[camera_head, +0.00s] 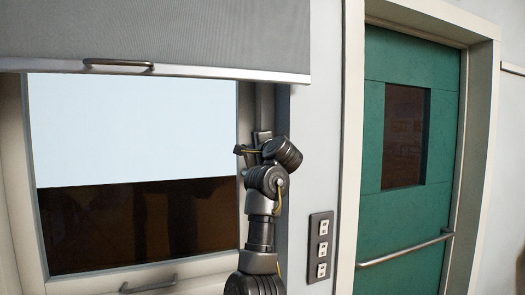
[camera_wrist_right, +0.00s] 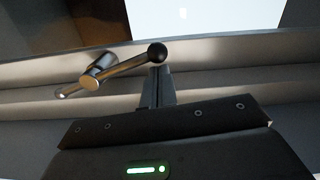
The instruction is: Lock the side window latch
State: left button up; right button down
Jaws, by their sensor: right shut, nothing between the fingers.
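The side window latch (camera_wrist_right: 118,68) shows in the right wrist view as a metal lever on a round pivot, with a black ball knob at its right end. It is mounted on the pale window frame (camera_wrist_right: 215,48), and the lever slopes up to the right. My right gripper (camera_wrist_right: 158,82) is shut and empty, its fingertips just below the knob; I cannot tell whether they touch it. In the head view my right arm reaches up to the right side of the window (camera_head: 130,130) and hides the latch. My left gripper is not in view.
A grey blind (camera_head: 190,30) with a bar handle (camera_head: 118,64) covers the window's top. Another handle (camera_head: 148,286) is on the lower frame. Right of my arm are a switch panel (camera_head: 320,246) and a green door (camera_head: 400,225) with a push bar (camera_head: 405,248).

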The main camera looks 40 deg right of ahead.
pick_arm(q)
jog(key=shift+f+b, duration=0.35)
jog(key=shift+b, duration=0.05)
pick_arm(e)
jog(key=w+a+f+n+g, duration=0.1)
jog(key=w+a+f+n, duration=0.2)
jog(key=a+f+n, duration=0.4)
jog(key=shift+a+f+n+h, duration=0.25)
jog(key=shift+a+n, duration=0.5)
jog(key=shift+n, duration=2.85)
jog(key=shift+a, duration=0.1)
